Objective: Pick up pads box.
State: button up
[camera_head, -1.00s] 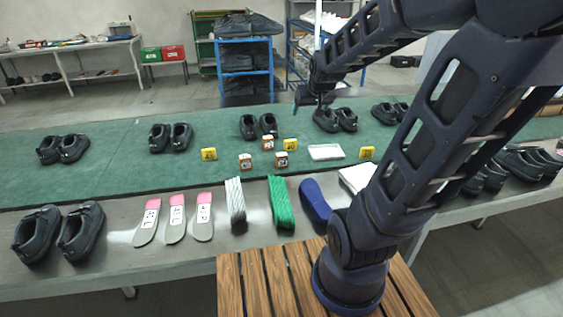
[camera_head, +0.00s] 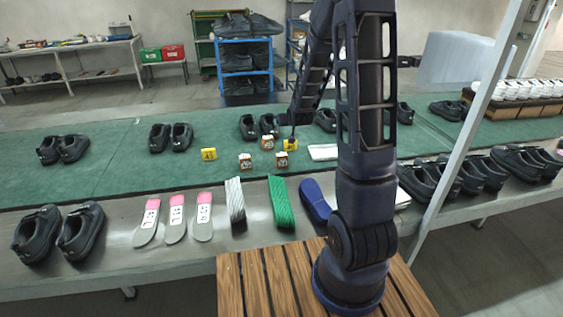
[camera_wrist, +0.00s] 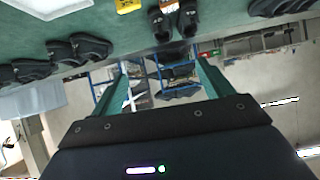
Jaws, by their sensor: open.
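Several small brown-and-white boxes stand close together on the green mat (camera_head: 100,178), among them a left one (camera_head: 245,161), a rear one (camera_head: 267,143) and a front right one (camera_head: 281,160). I cannot read their labels, so I cannot tell which is the pads box.
Pairs of black shoes (camera_head: 171,137) stand along the mat. A white tray (camera_head: 323,152) lies right of the boxes, partly behind my arm. Insoles (camera_head: 176,218), grey laces (camera_head: 236,202), green laces (camera_head: 281,203) and a blue insole (camera_head: 315,199) lie on the steel front edge.

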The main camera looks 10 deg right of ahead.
aim_at(282, 157)
jog(key=w+f+t, duration=0.1)
jog(key=f, duration=0.6)
jog(key=w+f+t, duration=0.1)
jog(key=w+f, duration=0.1)
jog(key=f, duration=0.5)
jog(key=w+a+f+t, duration=0.1)
jog(key=w+f, duration=0.1)
jog(key=f, duration=0.5)
jog(key=shift+w+f, duration=0.2)
jog(key=shift+f, duration=0.2)
jog(key=shift+w, duration=0.65)
jog(key=shift+x, duration=0.75)
jog(key=c, duration=1.1)
